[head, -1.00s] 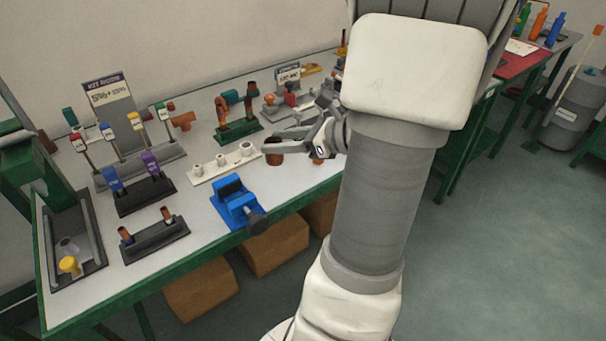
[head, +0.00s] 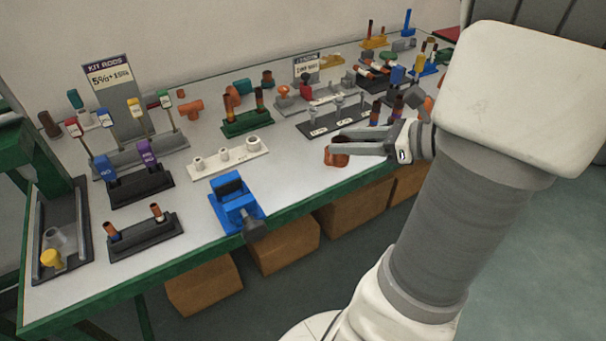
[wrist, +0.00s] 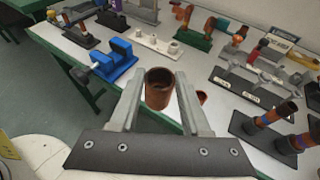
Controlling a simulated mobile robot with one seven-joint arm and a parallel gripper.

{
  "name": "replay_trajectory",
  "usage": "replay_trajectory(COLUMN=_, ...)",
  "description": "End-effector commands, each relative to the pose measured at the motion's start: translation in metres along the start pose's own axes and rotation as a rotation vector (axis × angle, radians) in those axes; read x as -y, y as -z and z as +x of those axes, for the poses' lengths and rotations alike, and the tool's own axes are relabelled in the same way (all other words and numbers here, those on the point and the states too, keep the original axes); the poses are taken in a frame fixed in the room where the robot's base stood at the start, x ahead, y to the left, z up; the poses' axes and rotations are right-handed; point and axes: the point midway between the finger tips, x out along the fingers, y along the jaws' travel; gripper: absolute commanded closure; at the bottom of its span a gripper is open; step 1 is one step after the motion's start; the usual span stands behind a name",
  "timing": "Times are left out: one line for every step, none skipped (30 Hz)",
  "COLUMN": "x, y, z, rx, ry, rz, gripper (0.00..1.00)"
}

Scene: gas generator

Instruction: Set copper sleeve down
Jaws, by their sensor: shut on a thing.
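My gripper (head: 345,142) reaches in from the right over the front part of the bench. It is shut on the copper sleeve (head: 340,148), a short, open-topped brown-orange tube. In the wrist view the sleeve (wrist: 159,90) stands upright between the two grey fingertips (wrist: 158,95). A smaller-looking copper piece (wrist: 202,97) sits on the bench just right of the fingers in that view. In the head view the finger hides part of the sleeve, and I cannot tell whether its base touches the bench.
A white block with several pegs (head: 228,158) and a blue vise (head: 236,204) stand left of my gripper. A grey pegged fixture (head: 338,117) is behind it, with dark copper-banded posts (wrist: 268,116) to the side. Bare bench (head: 295,165) lies left of the sleeve, near the green front edge.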

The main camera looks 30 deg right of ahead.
Motion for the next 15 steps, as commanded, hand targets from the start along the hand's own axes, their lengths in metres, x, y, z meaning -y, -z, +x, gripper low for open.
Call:
replay_trajectory(x=-0.001, y=0.002, z=0.005, rx=0.0, ry=-0.004, rz=-0.001, gripper=1.0)
replay_trajectory(x=-0.001, y=0.003, z=0.009, rx=0.0, ry=-0.005, rz=-0.001, gripper=1.0)
replay_trajectory(x=-0.001, y=0.005, z=0.015, rx=-0.001, ry=-0.006, rz=-0.001, gripper=1.0)
replay_trajectory(x=0.0, y=0.006, z=0.022, rx=0.001, ry=-0.006, rz=0.0, gripper=1.0)
replay_trajectory(x=0.0, y=0.008, z=0.029, rx=0.0, ry=-0.008, rz=0.0, gripper=1.0)
replay_trajectory(x=0.001, y=0.01, z=0.04, rx=0.001, ry=-0.008, rz=0.0, gripper=1.0)
replay_trajectory(x=0.001, y=0.012, z=0.048, rx=0.0, ry=-0.009, rz=0.0, gripper=1.0)
replay_trajectory(x=0.001, y=0.013, z=0.056, rx=0.001, ry=-0.008, rz=0.001, gripper=1.0)
replay_trajectory(x=0.002, y=0.015, z=0.067, rx=0.0, ry=-0.008, rz=0.0, gripper=1.0)
replay_trajectory(x=0.003, y=0.016, z=0.075, rx=0.0, ry=-0.008, rz=0.0, gripper=1.0)
replay_trajectory(x=0.003, y=0.017, z=0.083, rx=0.0, ry=-0.008, rz=0.0, gripper=1.0)
replay_trajectory(x=0.004, y=0.019, z=0.093, rx=0.0, ry=-0.008, rz=0.0, gripper=1.0)
replay_trajectory(x=0.005, y=0.019, z=0.1, rx=0.001, ry=-0.007, rz=0.001, gripper=1.0)
replay_trajectory(x=0.005, y=0.02, z=0.106, rx=0.0, ry=-0.007, rz=0.0, gripper=1.0)
replay_trajectory(x=0.006, y=0.021, z=0.114, rx=0.001, ry=-0.006, rz=0.0, gripper=1.0)
